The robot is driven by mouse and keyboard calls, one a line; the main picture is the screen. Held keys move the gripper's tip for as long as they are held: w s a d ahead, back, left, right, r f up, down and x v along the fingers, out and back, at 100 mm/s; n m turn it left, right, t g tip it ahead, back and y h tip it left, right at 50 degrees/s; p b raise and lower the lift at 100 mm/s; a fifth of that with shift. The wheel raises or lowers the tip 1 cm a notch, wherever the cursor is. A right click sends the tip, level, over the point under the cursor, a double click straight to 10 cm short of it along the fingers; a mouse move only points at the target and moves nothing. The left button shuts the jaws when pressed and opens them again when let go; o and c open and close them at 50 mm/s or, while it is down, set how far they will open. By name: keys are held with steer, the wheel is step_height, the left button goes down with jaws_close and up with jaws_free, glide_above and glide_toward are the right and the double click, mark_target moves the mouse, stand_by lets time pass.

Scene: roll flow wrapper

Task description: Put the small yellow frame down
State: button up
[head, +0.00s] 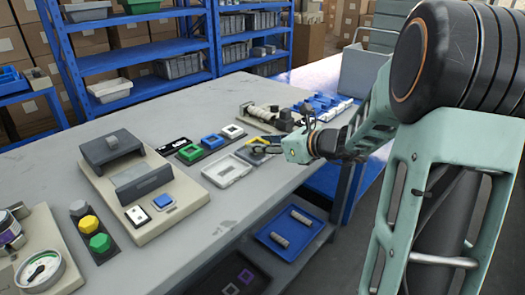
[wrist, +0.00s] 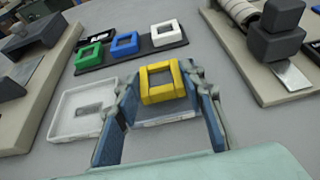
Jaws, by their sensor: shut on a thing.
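The small yellow frame (wrist: 162,82) is a square ring held between the two fingers of my gripper (wrist: 160,88). In the wrist view it appears above a clear, shallow tray or lid (wrist: 165,118); I cannot tell whether it touches it. In the head view my gripper (head: 268,148) is over the grey table, and the yellow frame (head: 258,147) is partly hidden by it. The green (wrist: 88,56), blue (wrist: 124,44) and white (wrist: 166,32) frames stand in a row on a dark strip behind.
A clear tray (head: 228,171) lies left of my gripper. A beige device with dark blocks (head: 140,172) is further left, and one with rollers (head: 265,112) is behind. A blue tray with rolls (head: 290,232) sits lower down. The front table surface (head: 215,232) has bare room.

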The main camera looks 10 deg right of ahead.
steer(key=shift+f, duration=0.55)
steer(key=shift+f, duration=0.2)
steer(key=o, duration=0.7)
steer(key=shift+r, duration=0.1)
steer(key=shift+r, duration=0.2)
steer(key=p+v, duration=0.3)
steer(key=v, duration=0.9)
steer(key=shift+f+p, duration=0.2)
steer(key=shift+p, duration=0.15)
